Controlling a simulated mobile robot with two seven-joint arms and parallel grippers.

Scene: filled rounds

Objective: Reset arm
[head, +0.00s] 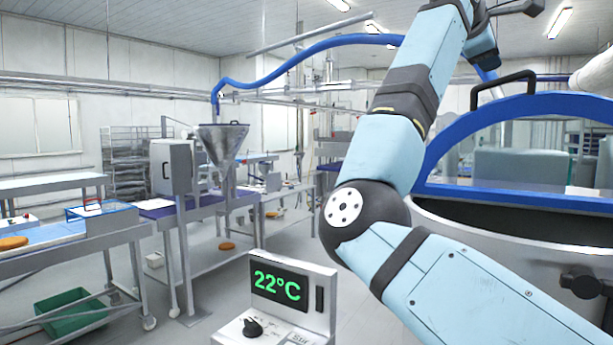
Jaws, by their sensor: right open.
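My right arm, light blue with dark joints, comes in from the lower right, bends at a dark round elbow and rises to the top edge. My right gripper (521,8) shows only in small part as a dark piece at the top edge. It is open, and nothing shows in it. My left gripper is not in view.
A control box (276,301) reading 22°C stands below the elbow. A large steel vat (450,222) with a blue-rimmed lid (480,130) is close behind my arm at right. A steel funnel (222,140), worktables and a green crate (75,313) stand at left.

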